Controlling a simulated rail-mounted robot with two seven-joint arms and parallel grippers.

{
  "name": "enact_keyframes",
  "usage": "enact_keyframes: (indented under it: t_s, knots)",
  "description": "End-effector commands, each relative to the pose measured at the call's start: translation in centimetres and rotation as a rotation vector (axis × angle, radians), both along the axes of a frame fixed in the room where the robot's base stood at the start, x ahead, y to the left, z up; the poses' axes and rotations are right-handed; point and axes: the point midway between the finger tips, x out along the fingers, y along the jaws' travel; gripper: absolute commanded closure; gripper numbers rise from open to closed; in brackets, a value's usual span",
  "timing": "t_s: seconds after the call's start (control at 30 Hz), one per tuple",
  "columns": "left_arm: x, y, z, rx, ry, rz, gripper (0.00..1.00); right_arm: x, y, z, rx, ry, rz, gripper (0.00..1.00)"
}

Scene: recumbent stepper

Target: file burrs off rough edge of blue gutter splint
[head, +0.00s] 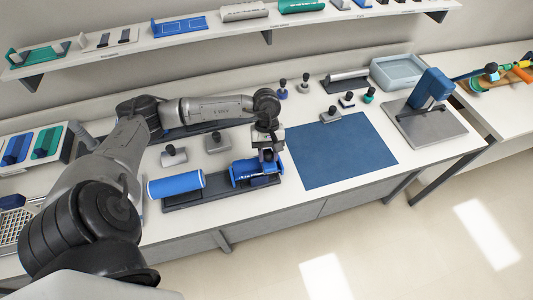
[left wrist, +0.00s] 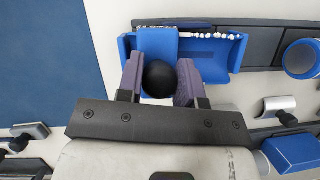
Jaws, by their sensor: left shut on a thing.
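The blue gutter splint (head: 243,170) lies on a dark base near the bench's front edge. In the left wrist view the splint (left wrist: 222,58) is an open blue channel with a ragged white line of burrs along its far edge. My left gripper (head: 267,154) is over the splint's right part, pointing down. In the left wrist view its purple fingers (left wrist: 161,82) are shut on a round black knob (left wrist: 159,78). A flat blue block (left wrist: 157,43) beyond the knob lies over the splint's left part; its join to the knob is hidden. My right gripper is out of view.
A blue mat (head: 345,150) lies clear on the right. A shelf (head: 225,25) runs above.

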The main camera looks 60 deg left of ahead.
Motion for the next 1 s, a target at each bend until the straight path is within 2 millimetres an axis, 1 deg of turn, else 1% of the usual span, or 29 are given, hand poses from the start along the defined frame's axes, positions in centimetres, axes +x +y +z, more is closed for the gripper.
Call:
enact_keyframes:
  t_s: [0.23, 0.6, 1.0]
  knots:
    - [-0.4, 0.1, -0.3, 0.002, 0.004, 0.000, 0.86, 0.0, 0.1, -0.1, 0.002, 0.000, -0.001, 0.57]
    - [-2.0, 0.6, -0.1, 0.001, 0.005, 0.000, 0.86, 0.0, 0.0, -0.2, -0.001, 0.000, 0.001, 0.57]
    - [-2.1, 0.6, 0.0, 0.000, 0.003, 0.000, 0.86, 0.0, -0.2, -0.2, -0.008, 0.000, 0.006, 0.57]
